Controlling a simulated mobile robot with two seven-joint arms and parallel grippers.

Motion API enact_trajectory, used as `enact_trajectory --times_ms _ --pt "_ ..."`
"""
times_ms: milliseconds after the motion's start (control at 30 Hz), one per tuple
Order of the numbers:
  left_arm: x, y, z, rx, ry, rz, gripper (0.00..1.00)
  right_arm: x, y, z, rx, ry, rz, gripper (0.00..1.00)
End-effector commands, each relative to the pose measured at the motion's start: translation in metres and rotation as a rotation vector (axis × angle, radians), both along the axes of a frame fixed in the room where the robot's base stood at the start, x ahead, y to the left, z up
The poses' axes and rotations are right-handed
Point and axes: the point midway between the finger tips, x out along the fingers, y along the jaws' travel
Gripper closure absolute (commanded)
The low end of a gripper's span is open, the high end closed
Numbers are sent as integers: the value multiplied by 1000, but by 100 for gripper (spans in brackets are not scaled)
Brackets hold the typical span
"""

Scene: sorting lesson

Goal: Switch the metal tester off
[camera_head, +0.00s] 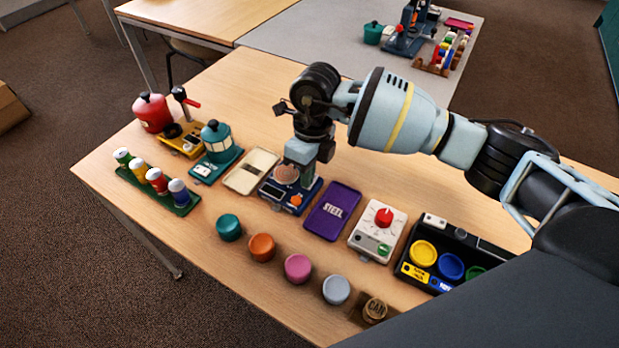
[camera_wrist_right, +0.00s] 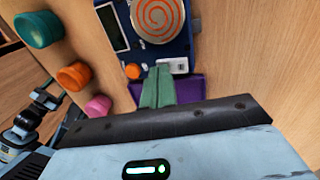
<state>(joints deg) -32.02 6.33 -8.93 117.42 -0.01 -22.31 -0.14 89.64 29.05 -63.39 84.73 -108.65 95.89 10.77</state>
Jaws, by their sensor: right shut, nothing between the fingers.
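The metal tester (camera_head: 273,193) is a blue device between the cream tray and the purple tray. In the right wrist view the metal tester (camera_wrist_right: 186,43) shows a round plate with an orange spiral, a dark screen, an orange button and a small white switch (camera_wrist_right: 180,66) on its near edge. My right gripper (camera_head: 307,182) is over the tester, pointing down, shut and empty. In the right wrist view its green fingertips (camera_wrist_right: 158,70) lie beside the white switch, between it and the orange button. I cannot tell whether they touch. The switch's position is unclear.
A purple tray (camera_head: 345,197) marked STEEL and a white box with a red dial (camera_head: 360,237) stand to the right. A cream tray (camera_head: 252,172) is to the left. Several round pucks, including an orange one (camera_head: 262,247), line the front. A black sorting tray (camera_head: 458,237) is further right.

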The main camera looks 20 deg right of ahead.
Motion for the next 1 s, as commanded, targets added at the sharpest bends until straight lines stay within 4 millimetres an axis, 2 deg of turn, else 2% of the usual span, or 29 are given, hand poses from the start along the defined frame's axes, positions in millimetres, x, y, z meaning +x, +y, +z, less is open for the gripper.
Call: enact_trajectory --times_ms 300,1000 --pt "10 0 18 -1 -25 0 37 1 0 25 0 -4 0 100" --pt "22 0 50 0 -58 1 37 0 0 68 0 -2 0 100"
